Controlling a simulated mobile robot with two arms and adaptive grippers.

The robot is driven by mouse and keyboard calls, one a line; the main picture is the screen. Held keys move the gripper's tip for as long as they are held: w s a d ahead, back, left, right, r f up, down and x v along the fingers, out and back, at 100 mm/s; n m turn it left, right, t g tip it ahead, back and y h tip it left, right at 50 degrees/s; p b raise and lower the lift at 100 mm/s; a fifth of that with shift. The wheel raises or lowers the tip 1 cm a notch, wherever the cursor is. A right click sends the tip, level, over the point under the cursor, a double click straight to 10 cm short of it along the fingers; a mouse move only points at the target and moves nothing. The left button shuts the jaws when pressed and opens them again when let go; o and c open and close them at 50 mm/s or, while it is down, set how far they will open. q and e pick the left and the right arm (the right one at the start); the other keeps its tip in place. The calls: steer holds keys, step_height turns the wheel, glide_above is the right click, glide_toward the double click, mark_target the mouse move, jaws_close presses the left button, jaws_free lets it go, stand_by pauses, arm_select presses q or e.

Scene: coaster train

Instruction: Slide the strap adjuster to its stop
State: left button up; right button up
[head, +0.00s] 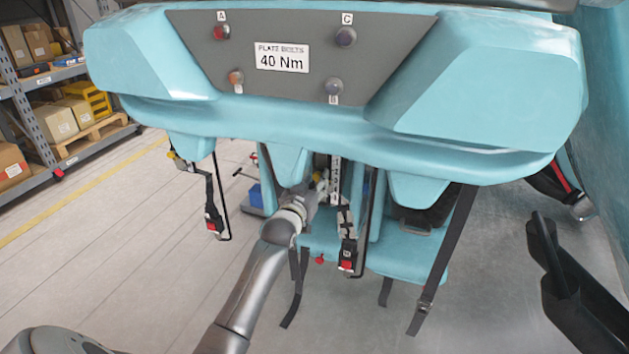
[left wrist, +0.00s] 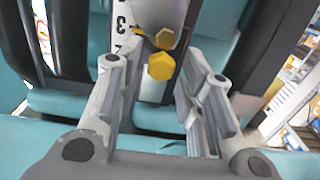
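A pale numbered strip (left wrist: 126,15) runs upright between the seats; it also shows in the head view (head: 335,180). Two yellow hex knobs sit by it in the left wrist view: a near one (left wrist: 160,67) and a smaller one behind (left wrist: 164,38). They look like part of the strap adjuster, whose body is mostly hidden. My left gripper (head: 318,186) reaches under the blue seat back. In the left wrist view its fingers are apart, one on each side of the near knob, with visible gaps. My right gripper cannot be made out.
The blue seat back (head: 480,135) overhangs my left gripper. Black straps (head: 440,270) and red buckles (head: 347,266) hang close by. A dark jointed shape (head: 575,285) fills the right edge. Shelves (head: 50,110) stand far left; the floor between is open.

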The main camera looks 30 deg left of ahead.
arm_select(q)
jaws_close()
step_height(320, 180, down, 3)
steer(key=shift+b, duration=0.55)
steer(key=shift+o, duration=1.9)
jaws_free()
steer(key=shift+r, duration=0.15)
